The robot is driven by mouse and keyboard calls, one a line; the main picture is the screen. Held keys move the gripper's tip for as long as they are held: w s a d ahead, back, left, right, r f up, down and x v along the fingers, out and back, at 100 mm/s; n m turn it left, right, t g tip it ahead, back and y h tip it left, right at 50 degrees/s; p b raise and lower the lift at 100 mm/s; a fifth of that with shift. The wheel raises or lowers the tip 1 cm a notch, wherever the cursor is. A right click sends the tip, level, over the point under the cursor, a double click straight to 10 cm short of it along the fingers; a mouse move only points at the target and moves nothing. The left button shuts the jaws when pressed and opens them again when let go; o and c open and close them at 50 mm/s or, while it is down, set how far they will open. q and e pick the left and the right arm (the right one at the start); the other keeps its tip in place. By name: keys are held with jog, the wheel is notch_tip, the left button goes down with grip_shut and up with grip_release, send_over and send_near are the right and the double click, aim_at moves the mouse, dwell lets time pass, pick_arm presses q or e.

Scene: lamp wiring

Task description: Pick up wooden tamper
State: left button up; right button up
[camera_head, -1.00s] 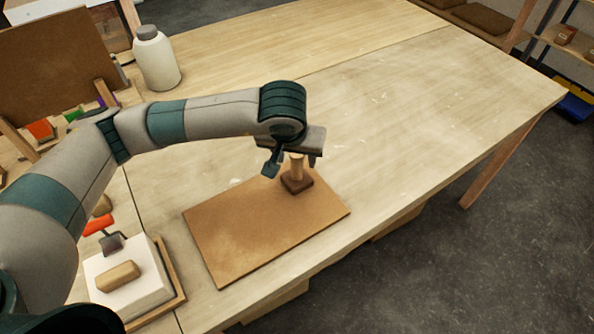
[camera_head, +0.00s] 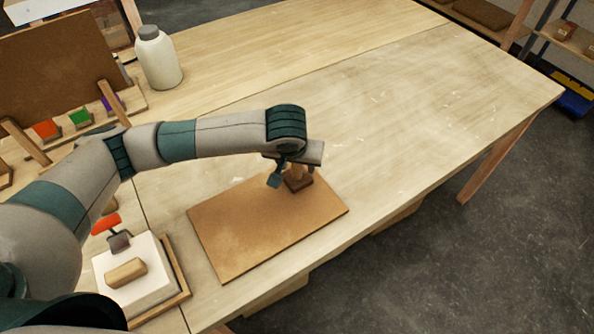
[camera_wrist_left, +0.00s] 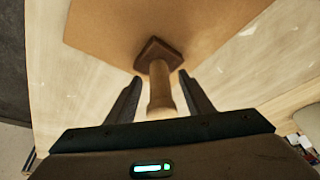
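The wooden tamper (camera_head: 299,183) stands upright near the far right corner of a brown board (camera_head: 240,238). It has a dark square base and a pale round handle. My left gripper (camera_head: 291,179) is lowered over the tamper with its fingers around the handle. In the left wrist view the open left gripper (camera_wrist_left: 159,95) has one finger on each side of the handle (camera_wrist_left: 160,88), with a gap on both sides. The tamper's base (camera_wrist_left: 158,53) rests on the board. My right gripper is in neither view.
A white bottle (camera_head: 157,60) stands at the back left. The table right of the board is clear.

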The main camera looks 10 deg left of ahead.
pick_arm(q)
jog(key=c, duration=1.1)
jog(key=shift+o, duration=0.2)
jog(key=shift+r, duration=0.2)
jog(key=shift+w+r+b, duration=0.1)
jog(key=shift+r+b, duration=0.45)
jog(key=shift+b, duration=0.05)
jog(key=r, duration=0.1)
jog(key=r+b, duration=0.1)
jog(key=d+r+b, duration=0.1)
jog(key=shift+s, duration=0.3)
jog(key=s+d+r+b, duration=0.4)
jog(key=s+d+r, duration=0.1)
jog(key=d, duration=0.4)
jog(key=shift+v, duration=0.85)
jog(key=shift+a, duration=0.15)
